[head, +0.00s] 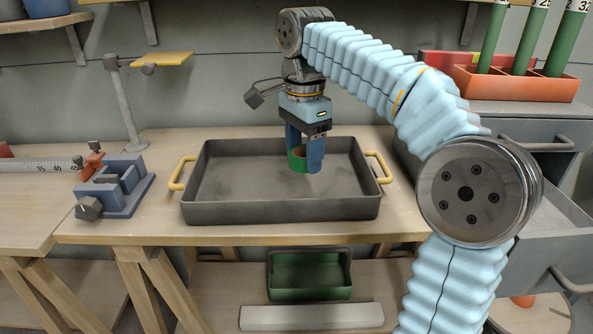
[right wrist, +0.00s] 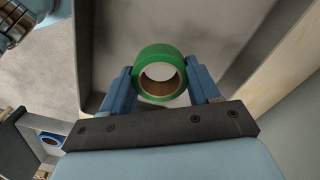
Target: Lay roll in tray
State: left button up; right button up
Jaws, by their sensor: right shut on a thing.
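A dark grey tray (head: 280,211) with yellow handles stands on the wooden bench. My right gripper (head: 306,167) points down inside the tray's outline, right of its middle. It is shut on a green roll (head: 297,161), which is partly hidden behind a blue finger. In the right wrist view the green roll (right wrist: 159,58) shows its brown core between the two blue fingertips of the gripper (right wrist: 160,82). I cannot tell whether the roll touches the tray floor. The rest of the tray floor looks empty. My left gripper is not in view.
A blue-grey clamp fixture (head: 118,190) and a post with a yellow plate (head: 162,59) stand left of the tray. An orange holder with green tubes (head: 515,83) is at the right, above grey drawers. A green bin (head: 309,277) sits on the lower shelf.

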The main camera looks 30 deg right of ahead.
aim_at(296, 183)
jog(key=f, duration=0.1)
jog(key=w+f, duration=0.1)
jog(key=f, duration=0.2)
jog(key=shift+w+a+b, duration=0.25)
jog(key=shift+a+b, duration=0.1)
jog(key=shift+f, duration=0.45)
jog(key=o, duration=0.9)
jog(key=shift+f, duration=0.15)
jog(key=shift+r+p, duration=1.3)
jog(key=shift+r, duration=4.9)
